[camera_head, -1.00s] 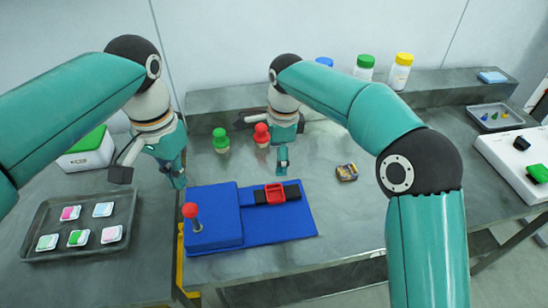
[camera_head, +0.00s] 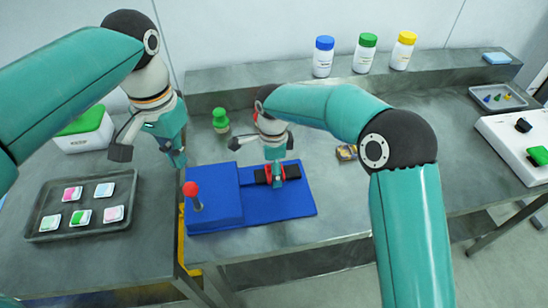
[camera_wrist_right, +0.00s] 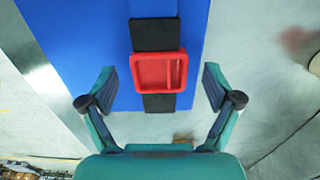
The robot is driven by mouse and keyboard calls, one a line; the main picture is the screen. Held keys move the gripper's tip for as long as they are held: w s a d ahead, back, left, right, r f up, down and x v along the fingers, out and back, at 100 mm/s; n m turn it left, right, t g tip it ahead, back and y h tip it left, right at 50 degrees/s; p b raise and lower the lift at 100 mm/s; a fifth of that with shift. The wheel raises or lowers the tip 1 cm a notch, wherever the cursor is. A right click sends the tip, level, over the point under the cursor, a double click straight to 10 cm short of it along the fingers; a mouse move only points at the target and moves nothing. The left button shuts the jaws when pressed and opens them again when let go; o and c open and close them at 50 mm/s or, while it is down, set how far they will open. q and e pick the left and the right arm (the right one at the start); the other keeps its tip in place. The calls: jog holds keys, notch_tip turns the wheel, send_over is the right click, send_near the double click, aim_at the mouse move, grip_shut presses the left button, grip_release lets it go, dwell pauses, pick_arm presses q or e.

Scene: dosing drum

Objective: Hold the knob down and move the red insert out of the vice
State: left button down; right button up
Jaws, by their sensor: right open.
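The red insert (camera_head: 269,181) sits between the black vice jaws (camera_head: 292,170) on the blue base (camera_head: 265,209). In the right wrist view the insert (camera_wrist_right: 160,72) is a shallow red tray with black jaw pieces (camera_wrist_right: 155,34) above and below it. My right gripper (camera_head: 277,178) is over the insert; its open fingers stand apart on both sides of it in the wrist view (camera_wrist_right: 160,88), not touching it. The knob (camera_head: 191,189) is a red ball on a grey stem on the blue block's left part. My left gripper (camera_head: 177,158) hangs behind and above the knob, apart from it; its finger gap is unclear.
A green-topped figure (camera_head: 220,120) stands behind the blue block. A tray of small packs (camera_head: 80,235) lies at left, near a green-lidded box (camera_head: 86,131). Bottles (camera_head: 366,55) stand on the back ledge.

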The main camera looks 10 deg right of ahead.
jog(key=shift+f, duration=0.35)
jog(key=c, duration=1.2)
